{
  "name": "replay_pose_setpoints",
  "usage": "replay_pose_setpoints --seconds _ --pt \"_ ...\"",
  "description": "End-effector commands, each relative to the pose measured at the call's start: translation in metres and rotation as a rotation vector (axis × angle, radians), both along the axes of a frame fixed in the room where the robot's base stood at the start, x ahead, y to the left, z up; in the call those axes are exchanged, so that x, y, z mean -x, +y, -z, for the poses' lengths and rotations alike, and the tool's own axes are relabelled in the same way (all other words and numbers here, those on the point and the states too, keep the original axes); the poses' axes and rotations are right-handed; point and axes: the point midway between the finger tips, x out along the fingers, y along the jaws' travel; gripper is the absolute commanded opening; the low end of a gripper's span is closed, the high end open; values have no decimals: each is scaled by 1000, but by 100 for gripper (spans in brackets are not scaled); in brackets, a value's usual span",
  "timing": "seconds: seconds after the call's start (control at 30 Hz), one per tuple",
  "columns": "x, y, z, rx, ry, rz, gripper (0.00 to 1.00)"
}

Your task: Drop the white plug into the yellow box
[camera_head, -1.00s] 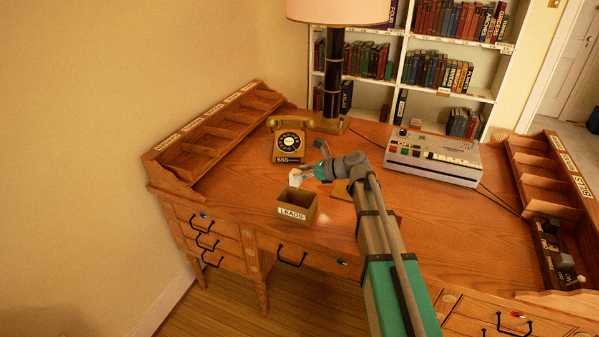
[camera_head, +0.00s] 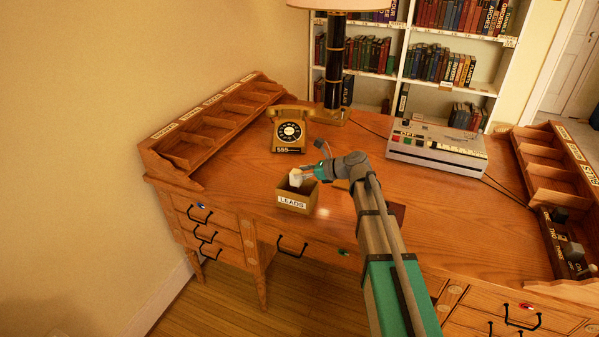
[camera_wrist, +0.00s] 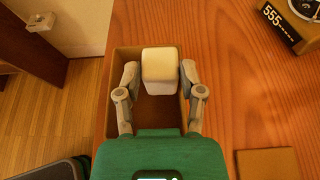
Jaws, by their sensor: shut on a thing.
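The white plug (camera_wrist: 161,70) is a pale block between the fingers of my gripper (camera_wrist: 160,82) in the wrist view. My gripper is shut on it. In the head view the plug (camera_head: 295,178) is at the tip of my gripper (camera_head: 302,175), over the opening of the yellow box. The box (camera_head: 292,202) is an open yellow-brown carton labelled LEADS, near the desk's front edge. In the wrist view the box (camera_wrist: 116,95) lies below the plug and fingers. Whether the plug is above the rim or slightly inside is hard to tell.
A rotary telephone (camera_head: 289,133) stands behind the box, with a lamp (camera_head: 335,65) farther back. A grey machine (camera_head: 437,148) is at the right rear. Wooden racks line the left (camera_head: 215,125) and right (camera_head: 548,175).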

Motion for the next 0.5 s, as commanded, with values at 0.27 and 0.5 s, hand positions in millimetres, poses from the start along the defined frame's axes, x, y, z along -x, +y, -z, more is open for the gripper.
replay_pose_setpoints --seconds 0.27,0.5 --pt "0 0 0 0 0 0 76" --pt "0 -1 0 0 0 1 90"
